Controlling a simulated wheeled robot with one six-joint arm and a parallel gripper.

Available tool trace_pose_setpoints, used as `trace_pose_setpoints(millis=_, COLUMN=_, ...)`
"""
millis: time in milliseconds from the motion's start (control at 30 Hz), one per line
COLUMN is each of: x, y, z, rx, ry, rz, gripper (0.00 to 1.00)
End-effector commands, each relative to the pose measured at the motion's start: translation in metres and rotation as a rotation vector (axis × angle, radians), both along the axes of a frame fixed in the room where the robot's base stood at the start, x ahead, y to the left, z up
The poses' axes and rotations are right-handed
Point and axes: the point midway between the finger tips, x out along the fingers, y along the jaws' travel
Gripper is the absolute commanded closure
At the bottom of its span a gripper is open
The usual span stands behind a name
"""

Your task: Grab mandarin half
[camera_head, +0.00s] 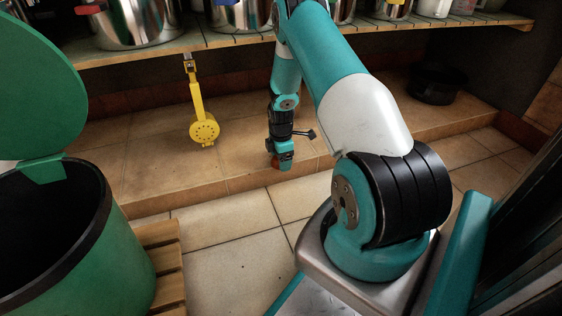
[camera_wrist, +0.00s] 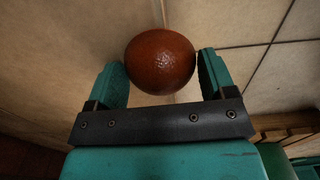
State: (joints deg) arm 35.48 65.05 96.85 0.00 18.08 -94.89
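The mandarin half (camera_wrist: 160,62) shows in the wrist view as a glossy, dark orange-brown dome, rounded side toward the camera. Its cut face is not visible. My gripper (camera_wrist: 162,70) has its two teal fingers spread wide, one on each side of the fruit near the tips. The right finger is very close to its edge; I cannot make out firm contact.
The tiled ledge (camera_head: 170,165) runs under a wooden shelf (camera_head: 160,50) with metal pots. A yellow strainer (camera_head: 204,130) hangs left of my arm. A green bin (camera_head: 125,240) with its lid up stands at left beside wooden slats (camera_head: 162,255). A black pot (camera_head: 437,84) sits at right.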

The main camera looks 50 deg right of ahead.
Motion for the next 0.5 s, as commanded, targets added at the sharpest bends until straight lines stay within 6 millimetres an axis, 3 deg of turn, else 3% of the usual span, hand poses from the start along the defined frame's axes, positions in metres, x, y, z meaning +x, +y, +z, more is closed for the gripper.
trace_pose_setpoints(millis=33, x=0.0000, y=0.0000, z=0.0001, rx=0.000, ry=0.000, rz=0.000, gripper=0.35)
trace_pose_setpoints(millis=133, x=-0.0001, y=0.0001, z=0.0001, rx=0.000, ry=0.000, rz=0.000, gripper=0.58)
trace_pose_setpoints(millis=167, x=-0.0001, y=0.0001, z=0.0001, rx=0.000, ry=0.000, rz=0.000, gripper=0.61)
trace_pose_setpoints(millis=500, x=0.0001, y=0.0000, z=0.0050, rx=0.000, ry=0.000, rz=0.000, gripper=0.61)
